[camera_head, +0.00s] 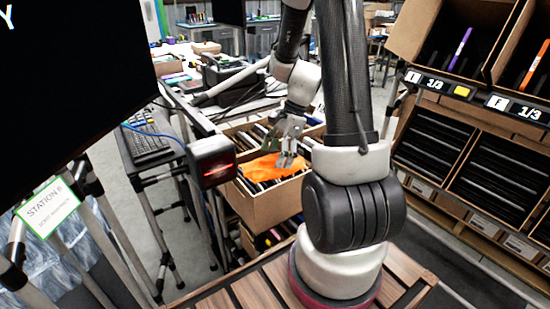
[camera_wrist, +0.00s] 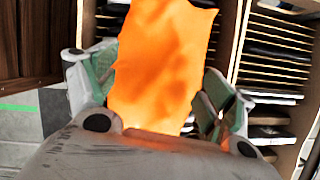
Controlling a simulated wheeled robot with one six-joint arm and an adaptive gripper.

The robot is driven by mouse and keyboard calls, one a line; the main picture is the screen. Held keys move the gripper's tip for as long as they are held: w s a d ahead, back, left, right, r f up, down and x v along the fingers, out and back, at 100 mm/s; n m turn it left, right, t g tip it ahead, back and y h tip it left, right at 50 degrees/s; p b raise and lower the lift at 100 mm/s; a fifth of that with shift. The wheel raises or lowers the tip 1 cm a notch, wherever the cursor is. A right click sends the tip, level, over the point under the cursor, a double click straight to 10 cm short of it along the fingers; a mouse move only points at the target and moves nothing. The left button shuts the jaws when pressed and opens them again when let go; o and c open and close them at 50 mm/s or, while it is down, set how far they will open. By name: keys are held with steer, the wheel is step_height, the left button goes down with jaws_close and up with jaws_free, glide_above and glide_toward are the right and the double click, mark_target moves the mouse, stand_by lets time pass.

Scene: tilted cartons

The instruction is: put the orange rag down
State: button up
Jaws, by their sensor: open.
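The orange rag (camera_head: 262,168) is spread over the upright dark items in an open cardboard carton (camera_head: 282,206), below my gripper (camera_head: 290,159). In the wrist view, the rag (camera_wrist: 165,60) fills the gap between my two fingers, which stand apart on either side of it. My gripper is open. I cannot tell whether the rag still touches a finger. The rag's near end is hidden behind my gripper's body in the wrist view.
A dark box with a red light (camera_head: 212,162) stands just left of the carton. A rack with tilted cartons (camera_head: 505,150) is on the right. A keyboard (camera_head: 147,142) and a large black screen (camera_head: 70,80) are on the left.

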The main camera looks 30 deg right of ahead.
steer(key=v, duration=0.4)
steer(key=s+v, duration=0.1)
steer(key=v, duration=0.1)
steer(key=shift+a+r, duration=0.2)
steer(key=shift+r, duration=0.2)
steer(key=s+a+r+n+t+h, duration=0.2)
steer(key=s+a+r+n, duration=0.1)
steer(key=s+r+n, duration=0.4)
steer(key=s+a+r+n+t+h, duration=0.1)
steer(key=s+a+r+n+h, duration=0.1)
steer(key=s+r+n, duration=0.6)
steer(key=n, duration=0.4)
steer(key=shift+a+r+n+t+h, duration=0.2)
steer(key=shift+a+n+t+h, duration=0.1)
steer(key=shift+a+t, duration=0.1)
steer(key=shift+o, duration=0.6)
steer(key=shift+s+d, duration=0.1)
